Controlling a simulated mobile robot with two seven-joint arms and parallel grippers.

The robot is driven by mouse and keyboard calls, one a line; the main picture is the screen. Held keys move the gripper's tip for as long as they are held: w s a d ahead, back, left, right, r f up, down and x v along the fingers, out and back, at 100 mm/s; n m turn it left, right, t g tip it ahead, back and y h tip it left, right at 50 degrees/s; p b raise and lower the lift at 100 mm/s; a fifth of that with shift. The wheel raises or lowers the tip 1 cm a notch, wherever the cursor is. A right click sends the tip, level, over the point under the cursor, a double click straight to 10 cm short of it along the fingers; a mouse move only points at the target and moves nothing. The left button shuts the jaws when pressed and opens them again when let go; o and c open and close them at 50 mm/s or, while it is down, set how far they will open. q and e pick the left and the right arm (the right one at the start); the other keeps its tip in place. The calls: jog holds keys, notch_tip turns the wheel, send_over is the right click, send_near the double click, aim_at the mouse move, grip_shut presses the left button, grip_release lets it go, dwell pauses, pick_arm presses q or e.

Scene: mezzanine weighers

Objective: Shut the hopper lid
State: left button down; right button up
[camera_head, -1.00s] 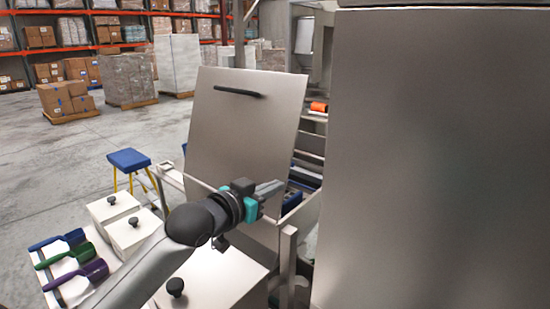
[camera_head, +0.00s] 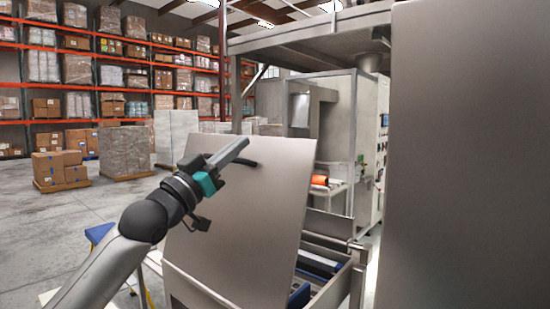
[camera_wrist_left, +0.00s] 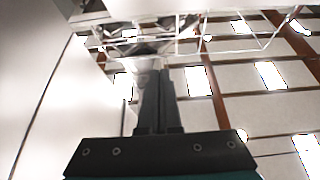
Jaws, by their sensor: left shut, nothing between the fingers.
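The hopper lid (camera_head: 250,220) is a plain grey metal panel standing open, tilted slightly back, above the hopper (camera_head: 205,293). A black bar handle (camera_head: 246,163) runs near the lid's top edge, partly hidden behind my fingers. My left gripper (camera_head: 243,145) is shut and empty in front of the lid's upper left part, its fingertips level with the top edge near the handle. Whether it touches the lid I cannot tell. In the left wrist view the shut fingers (camera_wrist_left: 157,95) point upward beside a pale flat surface at the left, probably the lid. My right gripper is not in view.
A large grey metal panel (camera_head: 465,160) blocks the right side. A blue stool (camera_head: 98,233) stands at the lower left. An orange item (camera_head: 320,180) lies behind the lid. Pallets of boxes (camera_head: 60,168) and racks stand far back, with open floor between.

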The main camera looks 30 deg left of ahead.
pick_arm(q)
jog(key=shift+w+d+p, duration=0.15)
jog(key=shift+w+p, duration=0.3)
jog(key=shift+w, duration=1.7)
jog(key=shift+w+d+p, duration=0.15)
jog(key=shift+w+p, duration=0.3)
jog(key=shift+w, duration=1.7)
jog(key=shift+w+d+p, duration=0.15)
jog(key=shift+w+p, duration=0.3)
jog(key=shift+w, duration=1.7)
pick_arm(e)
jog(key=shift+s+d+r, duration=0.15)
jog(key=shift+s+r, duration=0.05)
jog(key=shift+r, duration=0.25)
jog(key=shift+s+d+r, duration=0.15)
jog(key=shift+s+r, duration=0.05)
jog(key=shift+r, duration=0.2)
pick_arm(q)
jog(key=shift+w, duration=0.1)
